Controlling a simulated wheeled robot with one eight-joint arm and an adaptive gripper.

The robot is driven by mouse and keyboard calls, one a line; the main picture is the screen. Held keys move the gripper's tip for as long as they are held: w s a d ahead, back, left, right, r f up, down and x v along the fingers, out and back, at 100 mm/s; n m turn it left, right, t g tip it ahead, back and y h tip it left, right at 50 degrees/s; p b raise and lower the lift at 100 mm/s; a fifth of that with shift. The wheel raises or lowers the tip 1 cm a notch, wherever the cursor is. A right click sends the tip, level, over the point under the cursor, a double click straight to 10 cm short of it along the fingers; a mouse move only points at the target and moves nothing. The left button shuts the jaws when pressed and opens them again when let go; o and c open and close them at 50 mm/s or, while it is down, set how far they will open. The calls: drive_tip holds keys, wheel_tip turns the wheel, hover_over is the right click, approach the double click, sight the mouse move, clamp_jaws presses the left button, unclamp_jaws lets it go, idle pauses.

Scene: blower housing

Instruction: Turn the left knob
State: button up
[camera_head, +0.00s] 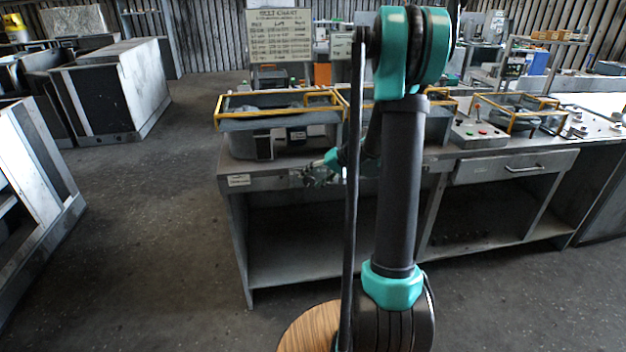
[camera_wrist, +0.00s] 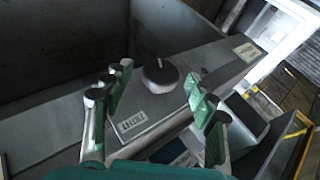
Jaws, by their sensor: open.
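In the wrist view a round dark knob (camera_wrist: 160,76) with a pale pointer line sits on a grey panel (camera_wrist: 148,104). A white label (camera_wrist: 129,121) lies beside it; its text is upside down and hard to read, possibly RIGHT. A second pale label (camera_wrist: 248,51) is farther along the same metal strip. My gripper (camera_wrist: 158,92) is open and empty, its green-padded fingers spread to either side of the view of the knob; contact cannot be told. In the head view my gripper (camera_head: 316,174) is at the bench's front edge, partly behind my arm. A left knob is not clearly identifiable.
The metal bench (camera_head: 335,262) has open shelves below. A grey housing with a yellow frame (camera_head: 278,126) stands on its left end. A small label (camera_head: 239,180) is on the bench's left front corner. Open floor (camera_head: 150,215) lies left of the bench.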

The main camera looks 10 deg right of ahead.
drive_tip(key=v, duration=1.2)
drive_tip(key=s+a+f+h, duration=0.2)
drive_tip(key=s+f, duration=0.3)
drive_tip(key=s, duration=0.8)
drive_tip(key=s+a+f+n+h, duration=0.1)
drive_tip(key=s+f+h, duration=0.4)
drive_tip(key=s, duration=0.8)
drive_tip(key=shift+a+f+n+g+h, duration=0.2)
drive_tip(key=shift+a+n+g+h, duration=0.15)
drive_tip(key=shift+a, duration=0.35)
drive_tip(key=w+r+y, duration=0.1)
drive_tip(key=w+r, duration=0.8)
drive_tip(key=w, duration=0.3)
drive_tip(key=w+r+y, duration=0.1)
drive_tip(key=w+r, duration=0.7)
drive_tip(key=w, duration=0.4)
drive_tip(key=x, duration=1.1)
drive_tip(key=a+x, duration=0.1)
drive_tip(key=x, duration=0.4)
drive_tip(key=shift+w+a+f, duration=0.1)
drive_tip(key=shift+w+f, duration=0.1)
